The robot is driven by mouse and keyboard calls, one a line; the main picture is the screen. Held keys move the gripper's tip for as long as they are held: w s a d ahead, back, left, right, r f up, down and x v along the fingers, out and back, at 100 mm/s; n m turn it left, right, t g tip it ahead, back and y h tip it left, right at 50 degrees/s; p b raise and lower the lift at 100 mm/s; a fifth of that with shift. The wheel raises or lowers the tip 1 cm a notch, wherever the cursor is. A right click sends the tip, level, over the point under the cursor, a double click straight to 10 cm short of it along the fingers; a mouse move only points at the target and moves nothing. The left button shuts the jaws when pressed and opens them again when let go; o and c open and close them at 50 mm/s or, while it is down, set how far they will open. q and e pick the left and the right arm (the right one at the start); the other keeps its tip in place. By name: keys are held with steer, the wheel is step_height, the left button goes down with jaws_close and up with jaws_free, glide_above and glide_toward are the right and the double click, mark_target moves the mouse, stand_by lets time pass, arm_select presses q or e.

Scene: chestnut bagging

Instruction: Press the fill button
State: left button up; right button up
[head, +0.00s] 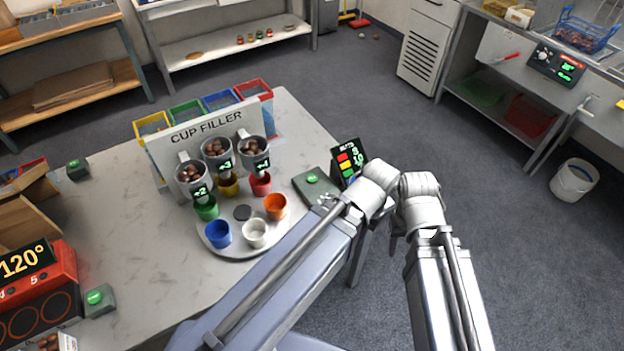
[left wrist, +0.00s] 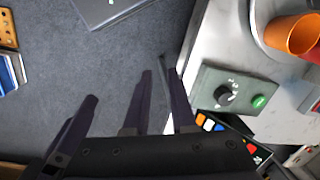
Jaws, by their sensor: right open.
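A grey-green box (head: 303,191) with a round green button (head: 311,179) stands at the table's right edge, right of the cup filler. In the left wrist view the box (left wrist: 213,80) shows a dark knob (left wrist: 223,96) and the green button (left wrist: 259,101). The cup filler (head: 206,128) has several nut-filled hoppers over a round tray (head: 273,240) with coloured cups. My right gripper (head: 397,228) is open, largely hidden by my arms, right of the box. My left gripper (left wrist: 135,105) shows dark fingers left of the box, apart from the button; its jaw state is unclear.
A dark panel (head: 348,158) with coloured squares stands behind the box. Two other boxes with green buttons (head: 94,297) (head: 73,163) and a red 120° oven (head: 60,270) are at left. Table surface (head: 130,215) between is clear. Open floor lies beyond the right edge.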

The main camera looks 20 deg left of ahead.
arm_select(q)
jaws_close()
stand_by(1.0)
